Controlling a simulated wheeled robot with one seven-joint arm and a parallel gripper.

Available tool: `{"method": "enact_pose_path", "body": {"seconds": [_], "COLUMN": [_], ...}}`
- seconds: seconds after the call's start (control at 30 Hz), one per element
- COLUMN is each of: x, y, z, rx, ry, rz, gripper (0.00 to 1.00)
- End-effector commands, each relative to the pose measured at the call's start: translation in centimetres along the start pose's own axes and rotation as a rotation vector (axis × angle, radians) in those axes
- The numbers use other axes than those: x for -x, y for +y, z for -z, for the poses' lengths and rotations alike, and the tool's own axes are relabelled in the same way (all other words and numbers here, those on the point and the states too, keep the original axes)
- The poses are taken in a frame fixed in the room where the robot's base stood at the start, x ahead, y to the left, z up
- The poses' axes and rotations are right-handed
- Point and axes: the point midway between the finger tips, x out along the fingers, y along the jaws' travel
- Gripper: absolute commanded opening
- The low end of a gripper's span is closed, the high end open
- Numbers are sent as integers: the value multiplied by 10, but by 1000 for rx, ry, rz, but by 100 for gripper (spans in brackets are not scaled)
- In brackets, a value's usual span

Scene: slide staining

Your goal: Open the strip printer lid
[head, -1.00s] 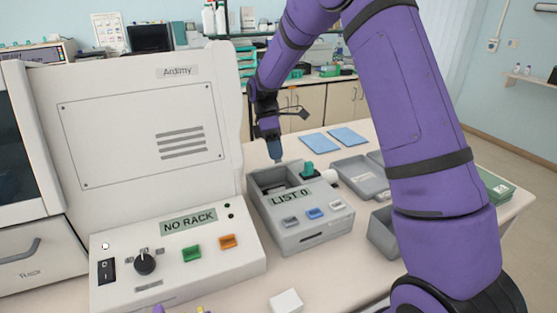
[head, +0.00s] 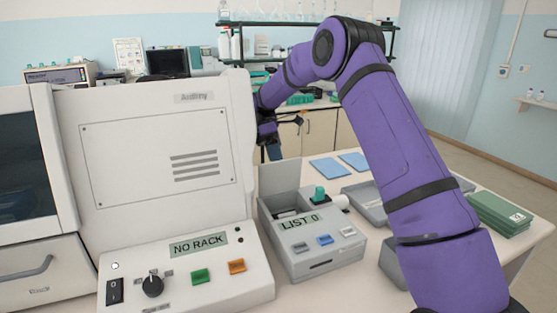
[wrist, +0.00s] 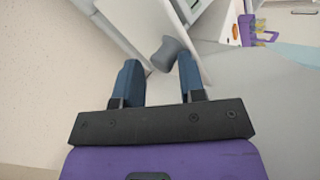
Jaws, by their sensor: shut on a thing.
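The strip printer (head: 335,262) is a grey box with a "LIST 0" display and three buttons, right of the large white stainer. Its grey lid (head: 279,178) stands raised at the back left of the box, and part of the compartment shows. My gripper (head: 274,153) is at the lid's top edge, partly hidden behind it. In the wrist view, my gripper's blue fingers (wrist: 158,80) are around a grey knob-like lid handle (wrist: 168,53), which sits near the right finger. The exact contact is hard to see.
The white stainer (head: 150,150) with its raised panel stands close on the left. A green-topped item (head: 320,194) is beside the printer compartment. Blue sheets (head: 328,168), a grey tray (head: 370,203) and green boxes (head: 500,213) lie to the right.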

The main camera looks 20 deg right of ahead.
Motion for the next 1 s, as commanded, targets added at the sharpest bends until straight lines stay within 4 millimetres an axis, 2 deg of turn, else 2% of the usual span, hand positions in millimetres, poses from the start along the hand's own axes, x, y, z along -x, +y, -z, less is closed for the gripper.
{"method": "enact_pose_path", "body": {"seconds": [0.03, 0.3, 1.0], "x": [-12, -10, -8], "y": [15, 25, 29], "z": [3, 7, 8], "rx": [-5, -4, -4], "ry": [-15, -65, -83], "rz": [36, 152, 195], "gripper": [0, 0, 0]}}
